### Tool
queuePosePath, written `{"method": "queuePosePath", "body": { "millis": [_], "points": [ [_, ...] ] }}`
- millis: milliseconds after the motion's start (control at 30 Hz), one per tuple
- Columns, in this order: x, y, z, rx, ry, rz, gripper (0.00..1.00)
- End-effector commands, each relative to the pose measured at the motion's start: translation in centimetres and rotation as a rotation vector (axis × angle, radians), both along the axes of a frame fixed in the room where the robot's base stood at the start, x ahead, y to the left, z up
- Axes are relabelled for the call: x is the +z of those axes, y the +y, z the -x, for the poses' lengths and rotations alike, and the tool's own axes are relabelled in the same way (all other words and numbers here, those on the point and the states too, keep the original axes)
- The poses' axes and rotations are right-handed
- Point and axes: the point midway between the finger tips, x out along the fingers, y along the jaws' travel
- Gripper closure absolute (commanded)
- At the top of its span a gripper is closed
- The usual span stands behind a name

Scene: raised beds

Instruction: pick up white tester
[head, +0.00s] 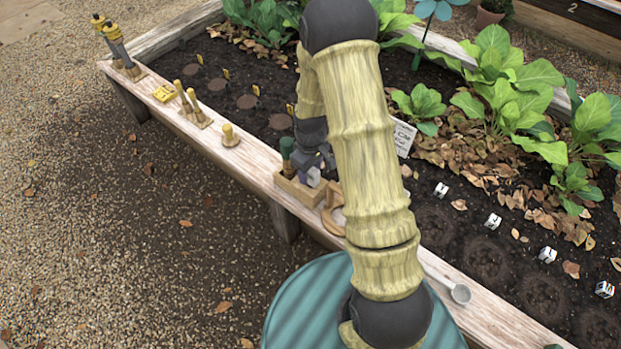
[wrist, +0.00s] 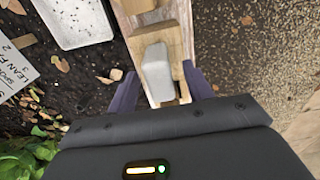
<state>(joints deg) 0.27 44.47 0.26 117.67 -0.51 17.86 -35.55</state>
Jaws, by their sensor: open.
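The white tester (wrist: 156,72) is a pale rounded block in a wooden holder (wrist: 143,22) on the bed's rim. In the head view a small white part of the tester (head: 313,177) shows at the holder (head: 297,190), below my gripper. My gripper (wrist: 160,82) is open, with one purple finger on each side of the tester. I cannot tell whether either finger touches it. In the head view my gripper (head: 316,160) is partly hidden by my arm.
A green-handled tool (head: 287,153) stands in the holder, close beside my gripper. A wooden ring (head: 334,213) and a metal scoop (head: 459,293) lie along the rim (head: 255,172). Wooden pegs (head: 190,105) stand farther left. A white tray (wrist: 78,20) lies on the soil.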

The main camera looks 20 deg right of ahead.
Motion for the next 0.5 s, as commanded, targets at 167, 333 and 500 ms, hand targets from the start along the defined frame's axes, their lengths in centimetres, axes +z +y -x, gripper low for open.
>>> {"method": "queuePosePath", "body": {
  "millis": [167, 333, 500],
  "points": [
    [0.07, 0.01, -0.02, 0.000, 0.000, 0.000, 0.49],
    [0.08, 0.01, 0.00, 0.001, 0.000, 0.000, 0.49],
    [0.08, 0.01, 0.00, 0.001, 0.000, 0.000, 0.53]
  ]
}}
